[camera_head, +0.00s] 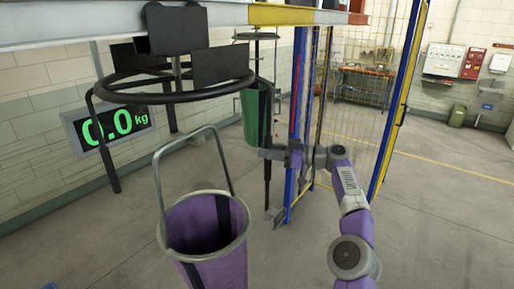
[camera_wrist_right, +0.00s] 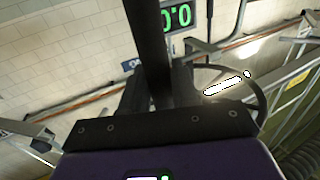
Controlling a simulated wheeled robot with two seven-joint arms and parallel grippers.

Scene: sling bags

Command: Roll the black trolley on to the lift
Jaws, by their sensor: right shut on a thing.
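A black trolley with a ring (camera_head: 256,36) hangs below the overhead rail, behind the nearer ring. A dark bar (camera_head: 267,185) runs down from it beside a green bag (camera_head: 250,118). My right gripper (camera_head: 268,154) is at this bar. In the right wrist view, its two dark fingers (camera_wrist_right: 158,88) are on either side of a black upright bar (camera_wrist_right: 146,35), shut on it. A blue and yellow mesh-sided frame (camera_head: 345,110) stands right of the bar; I cannot tell whether it is the lift. My left gripper is not in view.
A nearer black ring hanger (camera_head: 170,95) with dark plates hangs under the rail (camera_head: 110,24). A purple open-topped bag (camera_head: 225,265) with a grey hoop is in front. A scale display (camera_head: 108,128) reads 0.0 kg. Floor (camera_head: 440,225) at right is clear.

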